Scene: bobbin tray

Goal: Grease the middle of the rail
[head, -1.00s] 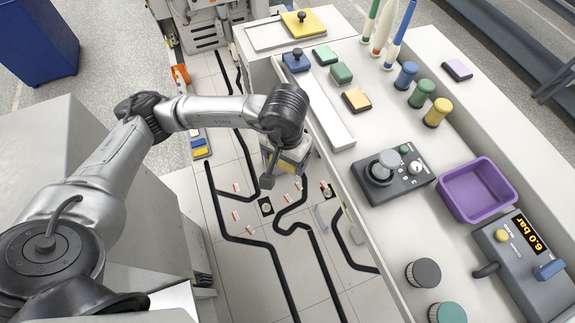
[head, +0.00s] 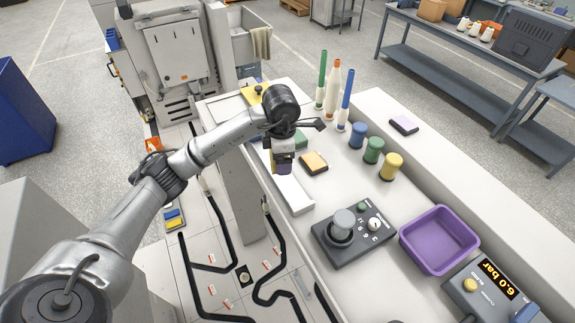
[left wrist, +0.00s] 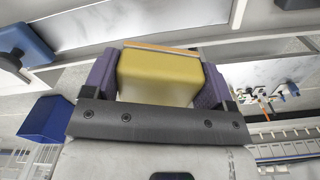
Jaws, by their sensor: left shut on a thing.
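My left gripper (head: 282,168) is over the near left edge of the white worktop, beside a long white strip (head: 293,195) that may be the rail. In the left wrist view its purple fingers (left wrist: 158,75) are shut on a yellow block (left wrist: 160,78) with an orange-brown far edge. The block's far face is hidden, and I cannot tell whether it touches anything. A blue piece with a knob (left wrist: 22,48) shows at the left of the wrist view. My right gripper is not in view.
A control box (head: 352,237) and purple bin (head: 440,240) are nearer.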

